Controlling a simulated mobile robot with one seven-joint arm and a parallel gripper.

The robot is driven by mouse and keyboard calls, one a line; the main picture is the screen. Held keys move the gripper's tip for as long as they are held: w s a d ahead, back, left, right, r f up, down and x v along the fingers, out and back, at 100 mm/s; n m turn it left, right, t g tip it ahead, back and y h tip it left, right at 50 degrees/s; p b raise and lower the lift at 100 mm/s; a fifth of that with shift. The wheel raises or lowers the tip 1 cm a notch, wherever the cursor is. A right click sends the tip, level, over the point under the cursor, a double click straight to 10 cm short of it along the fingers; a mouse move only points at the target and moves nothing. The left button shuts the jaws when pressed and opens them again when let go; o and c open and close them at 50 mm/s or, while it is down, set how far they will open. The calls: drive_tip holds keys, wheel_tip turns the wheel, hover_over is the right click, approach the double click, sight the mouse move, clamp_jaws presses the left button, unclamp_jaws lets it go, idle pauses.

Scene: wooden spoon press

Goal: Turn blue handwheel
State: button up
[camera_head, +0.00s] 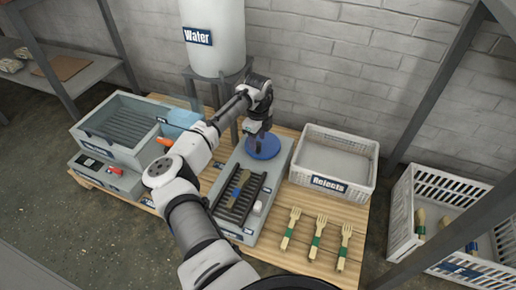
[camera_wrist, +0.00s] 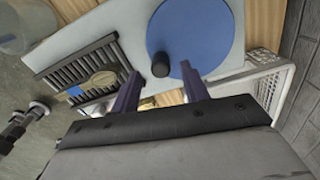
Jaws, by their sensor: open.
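The blue handwheel (camera_head: 266,149) is a flat blue disc on top of the grey press (camera_head: 228,168), at its far end. In the wrist view the handwheel (camera_wrist: 205,35) fills the upper middle, with an upright black knob (camera_wrist: 158,63) near its rim. My gripper (camera_head: 254,132) is over the handwheel in the head view. In the wrist view my gripper (camera_wrist: 160,72) is open, with one finger on each side of the knob in the picture. I cannot tell whether either finger touches the knob or the wheel.
A wooden spoon with a blue band (camera_head: 238,187) lies on the press's dark slatted bed. A white Rejects crate (camera_head: 355,150) stands right of the press, with several green-banded wooden forks (camera_head: 317,236) in front. A Water tank (camera_head: 215,50) stands behind; a grey machine (camera_head: 118,125) is left.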

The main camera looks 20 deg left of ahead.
sight(258, 143)
drive_tip(key=shift+f+b, duration=0.4)
drive_tip(key=shift+f, duration=1.25)
clamp_jaws()
drive_tip(key=c, duration=1)
unclamp_jaws()
drive_tip(key=shift+d+r+p, duration=0.2)
drive_tip(key=shift+r+p, duration=0.05)
drive_tip(key=shift+p, duration=1)
